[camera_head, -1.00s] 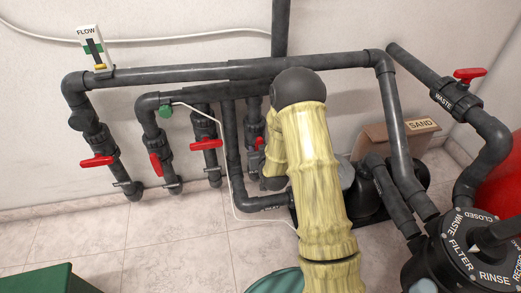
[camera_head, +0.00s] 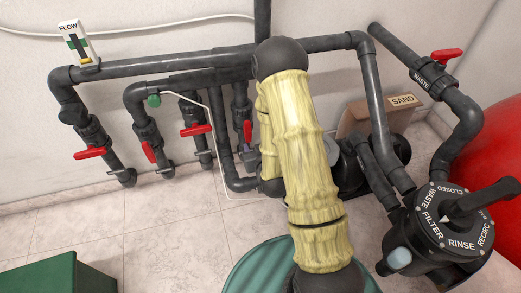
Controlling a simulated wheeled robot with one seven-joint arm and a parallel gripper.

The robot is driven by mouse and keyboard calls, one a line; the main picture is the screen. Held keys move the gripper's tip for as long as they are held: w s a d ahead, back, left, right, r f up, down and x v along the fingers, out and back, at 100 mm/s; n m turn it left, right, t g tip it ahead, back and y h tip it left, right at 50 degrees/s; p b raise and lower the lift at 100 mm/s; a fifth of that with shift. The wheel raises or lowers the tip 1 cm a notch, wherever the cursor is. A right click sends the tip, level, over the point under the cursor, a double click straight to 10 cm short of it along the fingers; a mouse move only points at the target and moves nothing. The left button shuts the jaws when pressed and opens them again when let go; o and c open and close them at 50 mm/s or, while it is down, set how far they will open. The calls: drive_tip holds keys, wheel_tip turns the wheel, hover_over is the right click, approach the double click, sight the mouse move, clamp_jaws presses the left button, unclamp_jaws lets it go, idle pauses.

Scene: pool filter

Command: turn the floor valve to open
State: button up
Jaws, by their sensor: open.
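Several red-handled valves sit on the dark pipes that drop to the floor by the wall. The far left valve handle (camera_head: 90,153) lies across its pipe. The second handle (camera_head: 149,151) slants roughly along its pipe. The third handle (camera_head: 196,130) lies across its pipe. No label shows which is the floor valve. My arm rises through the middle of the view and bends down behind itself. My gripper is hidden behind it, so its distance from the valves cannot be seen.
A multiport valve (camera_head: 448,222) and a red tank (camera_head: 500,150) stand at right, below the waste valve handle (camera_head: 446,55). A cardboard sand box (camera_head: 400,104) is behind. A green box (camera_head: 60,275) is at lower left. Tiled floor (camera_head: 165,225) is clear between.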

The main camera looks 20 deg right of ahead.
drive_tip(key=p+v, duration=0.5)
drive_tip(key=p, duration=0.4)
drive_tip(key=shift+s+r, duration=0.1)
drive_tip(key=shift+s, duration=0.05)
idle(0.5)
